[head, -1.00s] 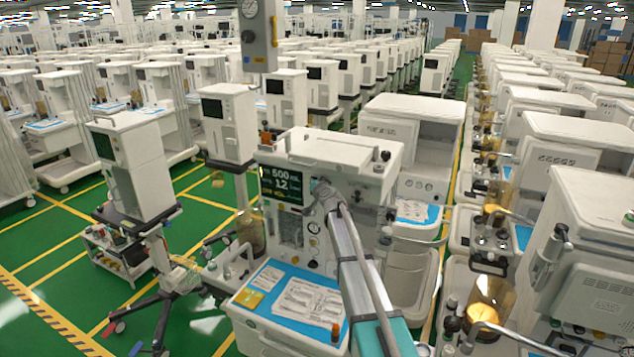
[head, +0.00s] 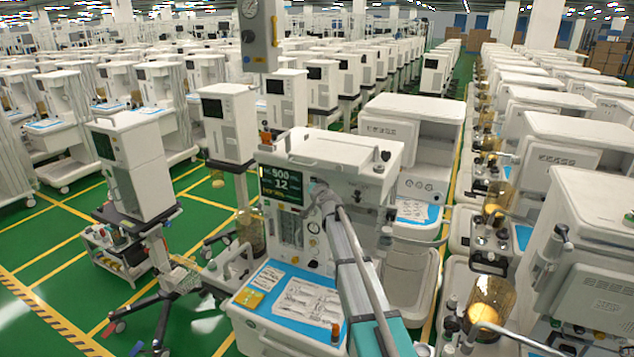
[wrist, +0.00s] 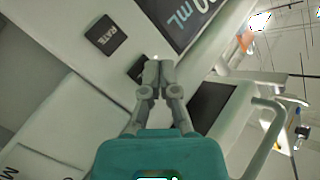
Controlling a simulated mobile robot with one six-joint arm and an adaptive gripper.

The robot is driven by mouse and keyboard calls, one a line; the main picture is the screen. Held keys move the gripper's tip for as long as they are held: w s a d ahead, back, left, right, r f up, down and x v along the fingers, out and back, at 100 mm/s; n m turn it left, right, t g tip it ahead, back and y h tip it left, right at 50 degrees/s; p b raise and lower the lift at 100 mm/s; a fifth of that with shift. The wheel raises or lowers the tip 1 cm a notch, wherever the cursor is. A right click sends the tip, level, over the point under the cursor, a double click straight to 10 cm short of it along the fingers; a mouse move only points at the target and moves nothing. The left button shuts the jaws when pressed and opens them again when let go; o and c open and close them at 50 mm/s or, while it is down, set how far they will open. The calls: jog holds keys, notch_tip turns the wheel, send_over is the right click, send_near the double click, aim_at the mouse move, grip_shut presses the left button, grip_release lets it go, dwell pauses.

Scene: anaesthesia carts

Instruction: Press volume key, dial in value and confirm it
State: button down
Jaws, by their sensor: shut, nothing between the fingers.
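The anaesthesia cart (head: 340,150) in the middle of the head view has a dark screen (head: 282,185) reading 500 and 12, with a smaller yellow line below. In the wrist view, part of the screen (wrist: 185,20) shows "mL" at the top. A dark key marked RATE (wrist: 103,35) is left of my fingertips. Another dark key (wrist: 136,68) is partly hidden behind the fingertips, so its label cannot be read. My gripper (wrist: 156,72) is shut and empty, its tips at or just in front of this key; contact cannot be told.
A blue-covered work surface (head: 262,318) with papers juts out below the panel. A grey gauge box (head: 259,45) hangs above. Other carts stand close on the right, and a white unit on a stand (head: 130,165) is at left.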

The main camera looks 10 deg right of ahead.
jog(key=shift+s+a, duration=0.75)
jog(key=shift+s, duration=0.25)
jog(key=shift+s+a, duration=0.75)
jog(key=shift+s, duration=0.25)
